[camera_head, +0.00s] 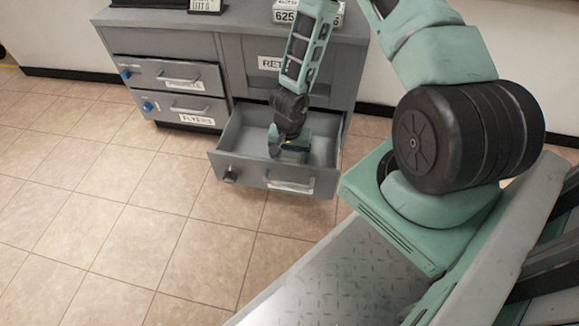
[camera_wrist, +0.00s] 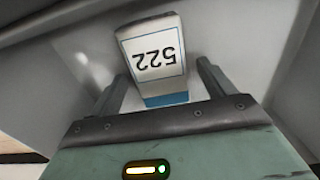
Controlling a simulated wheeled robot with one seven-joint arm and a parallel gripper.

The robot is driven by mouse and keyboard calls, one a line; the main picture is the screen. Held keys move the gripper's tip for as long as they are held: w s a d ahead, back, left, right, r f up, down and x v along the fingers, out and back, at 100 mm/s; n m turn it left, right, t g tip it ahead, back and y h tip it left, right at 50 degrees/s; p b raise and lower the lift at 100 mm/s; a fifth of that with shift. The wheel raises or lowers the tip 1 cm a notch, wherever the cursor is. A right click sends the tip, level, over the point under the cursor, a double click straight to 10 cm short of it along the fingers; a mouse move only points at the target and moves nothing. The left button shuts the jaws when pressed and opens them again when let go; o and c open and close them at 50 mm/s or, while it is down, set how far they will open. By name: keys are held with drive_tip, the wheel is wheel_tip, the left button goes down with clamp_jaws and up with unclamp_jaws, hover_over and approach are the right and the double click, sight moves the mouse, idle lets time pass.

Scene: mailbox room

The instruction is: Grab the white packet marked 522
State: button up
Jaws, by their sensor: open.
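The white packet marked 522 (camera_wrist: 155,55) shows in the wrist view, with a blue band along its near end. Its number reads upside down there. It lies in the open grey drawer (camera_head: 225,160). My gripper (camera_wrist: 160,88) is open, with one finger on each side of the packet's near end. I cannot tell whether either finger touches it. In the head view my gripper (camera_head: 290,150) reaches down into the drawer and hides the packet.
The drawer walls (camera_wrist: 275,45) rise close around my gripper. Closed drawers labelled PACKETS (camera_head: 182,80) and FLYERS (camera_head: 190,112) are at the left. A box marked 625 (camera_head: 285,14) stands on the cabinet top. The tiled floor at the left is clear.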

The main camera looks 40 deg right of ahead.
drive_tip(key=shift+f, duration=0.65)
drive_tip(key=shift+r, duration=0.1)
drive_tip(key=c, duration=1.1)
drive_tip(key=shift+c, duration=0.2)
